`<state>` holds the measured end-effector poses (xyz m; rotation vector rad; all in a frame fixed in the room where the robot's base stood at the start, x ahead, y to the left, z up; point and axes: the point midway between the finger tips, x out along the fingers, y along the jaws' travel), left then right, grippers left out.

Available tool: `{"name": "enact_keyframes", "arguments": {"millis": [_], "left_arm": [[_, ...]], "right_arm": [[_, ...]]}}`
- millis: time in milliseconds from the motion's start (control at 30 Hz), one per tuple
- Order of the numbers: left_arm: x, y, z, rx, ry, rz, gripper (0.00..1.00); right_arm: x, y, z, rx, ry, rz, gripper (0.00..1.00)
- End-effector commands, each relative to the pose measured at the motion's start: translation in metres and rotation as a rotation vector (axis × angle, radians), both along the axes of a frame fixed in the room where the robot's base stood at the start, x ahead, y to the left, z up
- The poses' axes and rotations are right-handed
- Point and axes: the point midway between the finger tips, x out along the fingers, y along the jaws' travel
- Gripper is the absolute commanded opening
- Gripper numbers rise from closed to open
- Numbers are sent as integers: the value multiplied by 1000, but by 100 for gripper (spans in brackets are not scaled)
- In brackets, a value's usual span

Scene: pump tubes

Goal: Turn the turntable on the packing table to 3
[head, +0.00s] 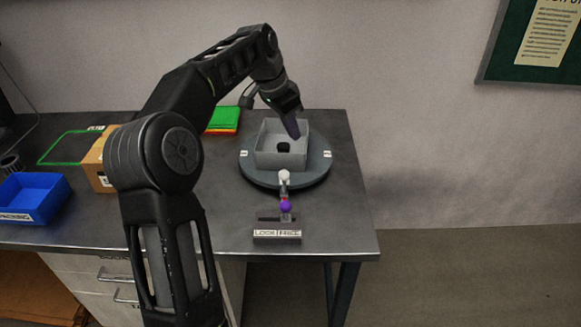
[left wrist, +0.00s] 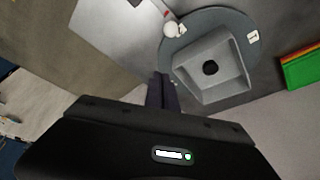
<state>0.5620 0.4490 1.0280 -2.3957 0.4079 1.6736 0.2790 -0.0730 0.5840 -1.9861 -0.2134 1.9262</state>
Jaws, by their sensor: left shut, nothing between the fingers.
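The round grey turntable (head: 310,177) sits on the packing table (head: 335,215), with white labels on its rim too small to read. A grey square open box (head: 268,158) stands on it, with a dark round spot inside. A white knob (head: 284,176) is at the turntable's front edge. A purple ball (head: 286,206) sits on a slotted base behind a LOCK/FREE plate (head: 277,235). My left gripper (head: 294,130) is shut and empty, above the back right of the box. In the left wrist view, its fingers (left wrist: 161,92) are together, beside the turntable (left wrist: 215,18) and box (left wrist: 205,88).
A blue bin (head: 33,200), a cardboard box (head: 97,165) and a green frame (head: 62,147) are at the table's left. A green and orange stack (head: 222,120) lies at the back. The table's right front is clear.

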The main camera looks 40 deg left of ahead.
Motion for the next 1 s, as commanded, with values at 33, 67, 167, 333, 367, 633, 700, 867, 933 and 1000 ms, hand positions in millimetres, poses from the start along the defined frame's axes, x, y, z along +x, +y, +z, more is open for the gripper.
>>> {"name": "enact_keyframes", "arguments": {"millis": [33,67,167,333,367,633,700,867,933,1000], "left_arm": [[0,0,-9,0,0,0,0],[0,0,-12,0,0,0,0],[0,0,-14,1,-1,0,0],[0,0,-12,0,-1,0,0],[0,0,-12,0,-1,0,0],[2,-1,-18,0,0,0,0],[4,-2,-24,-1,3,-1,0],[11,-4,-45,-1,3,-1,0],[15,-6,-58,-2,4,-1,0],[20,-8,-70,-2,3,-1,0]], "right_arm": [[0,0,-10,1,-1,0,50],[1,0,-12,1,-2,0,50],[1,0,-14,2,-3,0,50],[1,0,-12,1,-3,0,50],[1,0,-12,1,-3,0,50],[1,0,-12,1,-3,0,50],[1,0,-12,1,-3,0,50],[1,0,-12,1,-3,0,50],[1,0,-12,1,-3,0,50],[1,0,-11,1,-3,0,50]]}}
